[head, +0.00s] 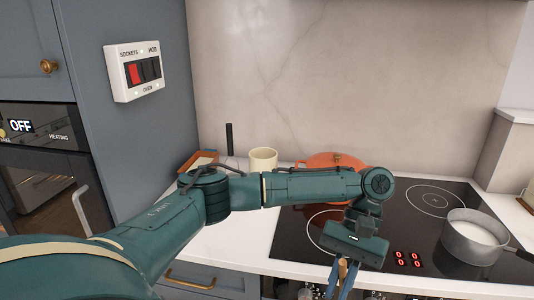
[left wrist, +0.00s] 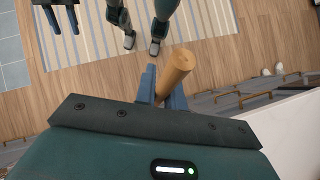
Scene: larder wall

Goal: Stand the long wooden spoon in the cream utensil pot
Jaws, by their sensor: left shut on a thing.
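The cream utensil pot (head: 263,159) stands on the worktop behind my left arm, its lower part hidden by the arm. My left gripper (head: 345,275) is at the front edge of the hob, pointing down, well to the right of and nearer than the pot. It is shut on the wooden spoon (head: 342,268). In the left wrist view, the spoon's round, blunt end (left wrist: 178,66) sticks out past the blue fingers (left wrist: 163,90), tilted. The rest of the spoon is hidden. My right gripper (left wrist: 61,18) shows at the top left of that view, its fingers apart and empty.
An orange pan (head: 338,158) sits at the back of the black hob (head: 390,222), partly behind my arm. A grey saucepan (head: 475,238) with white contents stands at right. A terracotta tray (head: 197,160) and dark upright rod (head: 229,140) are left of the pot.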

